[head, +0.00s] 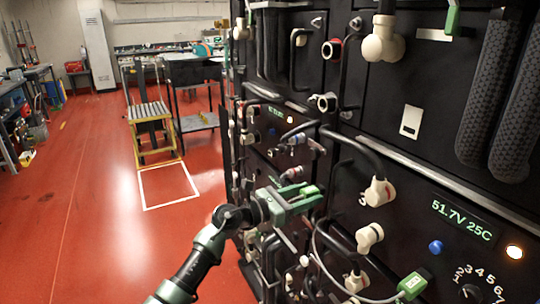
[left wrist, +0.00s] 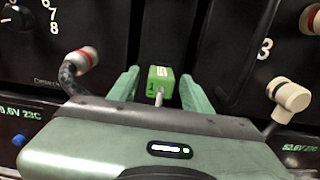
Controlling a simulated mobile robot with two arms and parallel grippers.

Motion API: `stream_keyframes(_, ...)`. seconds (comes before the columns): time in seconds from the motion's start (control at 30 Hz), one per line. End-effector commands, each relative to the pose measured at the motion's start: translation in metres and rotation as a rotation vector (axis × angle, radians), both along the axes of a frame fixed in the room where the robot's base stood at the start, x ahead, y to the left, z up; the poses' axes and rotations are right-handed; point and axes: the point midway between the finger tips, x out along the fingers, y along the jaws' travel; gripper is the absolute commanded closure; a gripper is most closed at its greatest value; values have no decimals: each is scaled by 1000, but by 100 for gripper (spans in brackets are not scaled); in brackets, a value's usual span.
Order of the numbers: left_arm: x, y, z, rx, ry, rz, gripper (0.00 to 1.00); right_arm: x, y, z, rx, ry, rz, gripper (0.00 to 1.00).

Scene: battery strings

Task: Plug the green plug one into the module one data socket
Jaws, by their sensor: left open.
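My left gripper (head: 306,197) reaches in from the lower left to the front of the dark rack. In the left wrist view its two green fingers (left wrist: 160,92) stand apart. A green plug marked 1 (left wrist: 161,75) shows between the fingertips, with gaps on both sides and a thin grey lead running from it toward the camera. I cannot tell whether the plug sits in a socket. Another green plug (head: 412,285) is at the lower right in the head view, on a pale cable. I cannot make out the module one data socket. My right gripper is not in view.
The rack front carries white elbow connectors (head: 380,192), black cables, handles and a lit display reading 51.7V 25C (head: 461,219) close around the gripper. Two thick black ribbed sleeves (head: 490,90) stand at the upper right. Open red floor (head: 90,210) lies to the left, with a yellow step stand (head: 152,125) further back.

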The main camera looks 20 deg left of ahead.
Motion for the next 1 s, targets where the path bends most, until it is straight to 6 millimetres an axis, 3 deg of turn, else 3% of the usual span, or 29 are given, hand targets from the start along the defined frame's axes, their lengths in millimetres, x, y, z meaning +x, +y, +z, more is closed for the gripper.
stream_keyframes(0.13, 0, 0, 0, -1, 1, 0, 51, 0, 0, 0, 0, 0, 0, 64)
stream_keyframes(0.17, 0, 0, 0, -1, 1, 0, 56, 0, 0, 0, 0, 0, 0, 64)
stream_keyframes(0.3, 0, 0, 0, -1, 0, 0, 95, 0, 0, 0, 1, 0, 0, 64)
stream_keyframes(0.33, 0, 0, 0, -1, 0, 0, 100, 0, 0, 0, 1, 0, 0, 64)
stream_keyframes(1.0, -9, 7, 0, -1, 0, 1, 100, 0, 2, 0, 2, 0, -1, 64)
